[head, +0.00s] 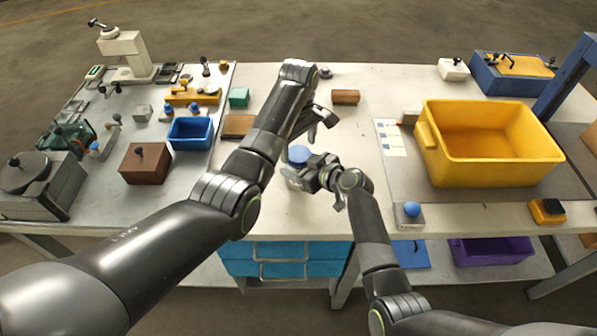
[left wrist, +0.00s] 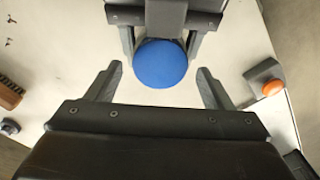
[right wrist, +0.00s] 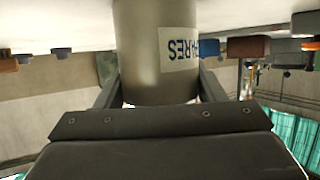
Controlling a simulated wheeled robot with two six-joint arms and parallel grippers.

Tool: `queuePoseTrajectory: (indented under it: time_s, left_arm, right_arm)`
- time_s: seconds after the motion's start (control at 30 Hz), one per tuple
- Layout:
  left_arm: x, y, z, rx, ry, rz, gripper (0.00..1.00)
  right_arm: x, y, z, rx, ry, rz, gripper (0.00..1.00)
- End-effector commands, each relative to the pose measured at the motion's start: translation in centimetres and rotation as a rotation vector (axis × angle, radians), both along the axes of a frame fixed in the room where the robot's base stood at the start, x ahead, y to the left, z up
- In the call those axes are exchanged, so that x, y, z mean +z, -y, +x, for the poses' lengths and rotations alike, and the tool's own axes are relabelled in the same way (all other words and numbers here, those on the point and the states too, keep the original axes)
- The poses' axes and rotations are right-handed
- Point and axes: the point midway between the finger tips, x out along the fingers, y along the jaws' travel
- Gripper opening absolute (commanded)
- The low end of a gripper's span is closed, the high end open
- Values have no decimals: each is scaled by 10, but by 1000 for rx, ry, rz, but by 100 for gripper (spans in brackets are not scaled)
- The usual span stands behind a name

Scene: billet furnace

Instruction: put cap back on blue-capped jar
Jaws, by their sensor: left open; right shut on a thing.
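The jar (head: 292,172) stands on the white table, with a blue cap (head: 298,155) at its top. In the right wrist view its grey metal body (right wrist: 150,45) carries a white label and appears upside down. My right gripper (head: 313,180) is shut around the jar's body from the right. My left gripper (head: 321,121) is open above and behind the jar. In the left wrist view the round blue cap (left wrist: 160,63) shows beyond and between its open fingertips, apart from them. I cannot tell whether the cap is seated fully.
A yellow bin (head: 490,175) stands at the right. A blue bin (head: 190,133) and a brown box (head: 145,163) are at the left. A blue-knobbed piece (head: 410,211) sits near the front edge.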

Motion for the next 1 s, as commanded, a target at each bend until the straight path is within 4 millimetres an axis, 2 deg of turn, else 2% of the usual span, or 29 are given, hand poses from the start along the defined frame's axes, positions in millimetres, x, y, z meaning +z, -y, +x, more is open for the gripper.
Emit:
queuePoseTrajectory:
  time_s: [0.2, 0.5, 0.83, 1.0]
  left_arm:
    - [-17, 0, 0, 0, 0, 0, 75]
    - [-18, 0, 0, 0, 1, -1, 75]
    - [-18, 0, 0, 0, 1, -1, 31]
    - [-18, 0, 0, -43, 1, -1, 30]
  right_arm:
    - [0, 0, 0, 0, -1, -1, 0]
    - [0, 0, 0, 0, -1, -1, 0]
    - [0, 0, 0, 0, -1, -1, 0]
    - [0, 0, 0, 0, -1, -1, 0]
